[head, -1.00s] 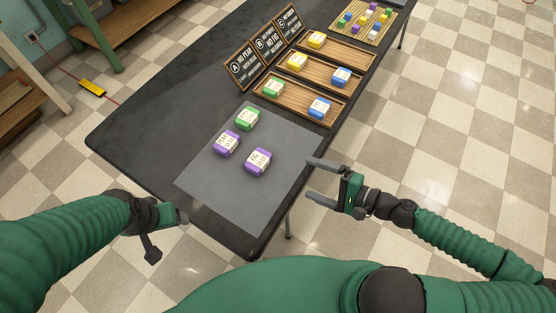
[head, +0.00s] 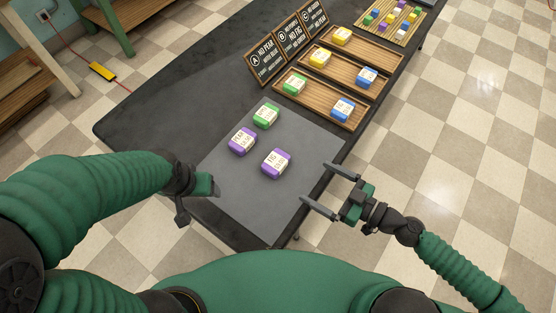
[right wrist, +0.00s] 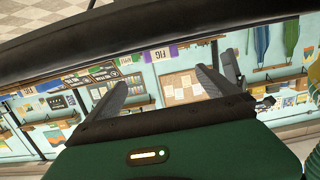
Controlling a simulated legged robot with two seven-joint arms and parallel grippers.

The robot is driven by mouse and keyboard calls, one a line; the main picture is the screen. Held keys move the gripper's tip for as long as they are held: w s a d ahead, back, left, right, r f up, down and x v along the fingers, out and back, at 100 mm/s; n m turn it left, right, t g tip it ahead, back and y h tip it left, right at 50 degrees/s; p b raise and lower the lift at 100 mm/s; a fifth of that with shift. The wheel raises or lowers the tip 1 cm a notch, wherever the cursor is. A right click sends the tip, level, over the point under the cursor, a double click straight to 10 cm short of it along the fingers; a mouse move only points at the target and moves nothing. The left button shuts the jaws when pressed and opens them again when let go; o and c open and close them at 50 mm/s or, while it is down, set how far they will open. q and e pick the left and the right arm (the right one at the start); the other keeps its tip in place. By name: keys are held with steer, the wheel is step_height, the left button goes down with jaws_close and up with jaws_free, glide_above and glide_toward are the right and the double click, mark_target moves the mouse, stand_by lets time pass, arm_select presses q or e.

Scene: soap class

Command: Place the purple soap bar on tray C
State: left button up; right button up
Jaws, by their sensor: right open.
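Two purple soap bars lie on the grey mat (head: 245,205): one (head: 242,141) with a label that seems to read PEAR, and one (head: 276,163) whose label seems to read FIG. My right gripper (head: 317,181) is open and empty, right of the mat's edge and apart from the bars. Its fingers also show empty in the right wrist view (right wrist: 160,90). My left gripper (head: 199,202) has its fingers apart at the mat's left edge.
A green bar (head: 266,116) lies on the mat too. The near tray (head: 318,102) holds green and blue bars; the middle tray (head: 342,72) holds yellow and blue. The chalkboard signs (head: 287,46) stand left of the trays. A tray of small cubes (head: 370,27) lies beyond. Tray C's right part is clear.

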mark_target(282, 164)
arm_select(q)
steer(key=shift+w+d+r+p, duration=0.1)
steer(key=shift+d+r+p, duration=0.2)
steer(key=shift+r+p, duration=0.2)
arm_select(e)
steer(key=x, duration=0.8)
steer(key=shift+w+d, duration=0.15)
steer(key=x, duration=0.5)
steer(key=shift+a+f+p, duration=0.2)
steer(key=shift+a+p, duration=0.1)
steer(key=shift+a, duration=0.15)
steer(key=shift+s+d, duration=0.15)
steer(key=shift+s, duration=0.15)
steer(key=c, duration=0.6)
arm_select(q)
steer(key=shift+a+r, duration=0.15)
steer(key=shift+r, duration=0.25)
arm_select(e)
steer(key=shift+r, duration=0.1)
steer(key=c, duration=1.1)
